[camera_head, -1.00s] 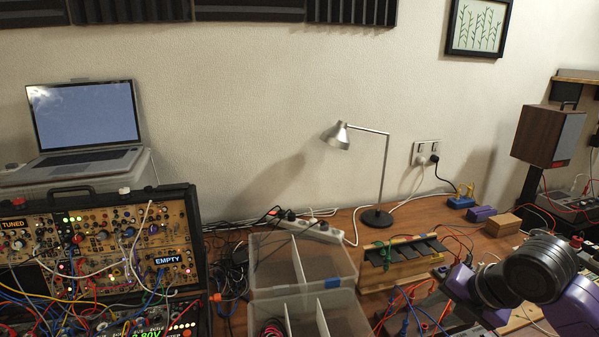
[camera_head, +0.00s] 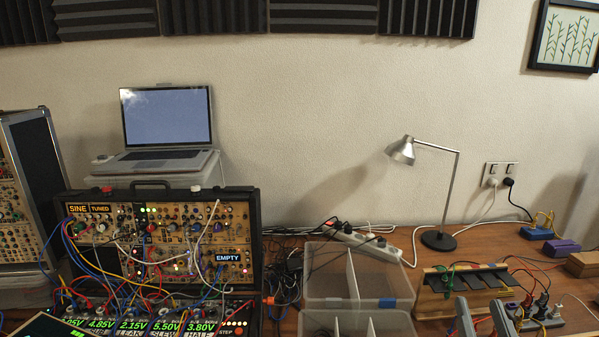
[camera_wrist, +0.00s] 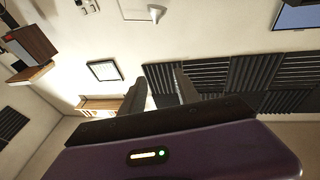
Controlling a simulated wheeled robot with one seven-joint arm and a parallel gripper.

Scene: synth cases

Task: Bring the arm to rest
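My gripper (camera_wrist: 158,82) shows in the wrist view with its two dark fingers apart and nothing between them, so it is open and empty. Beyond the fingers are the wall and dark foam panels, and the picture is turned nearly upside down. The purple gripper housing (camera_wrist: 190,150) fills the bottom of that view, with a small lit indicator. In the head view, two grey finger-like shapes rise at the bottom edge, right of centre; they look like my gripper's fingers. The rest of my arm is out of that view.
The desk holds a synth case (camera_head: 165,240), a laptop (camera_head: 166,155), clear bins (camera_head: 345,309), a silver lamp (camera_head: 447,190), a wooden case with dark keys (camera_head: 433,302) and loose cables. A framed picture (camera_head: 565,38) hangs at right. Open air lies before the wall.

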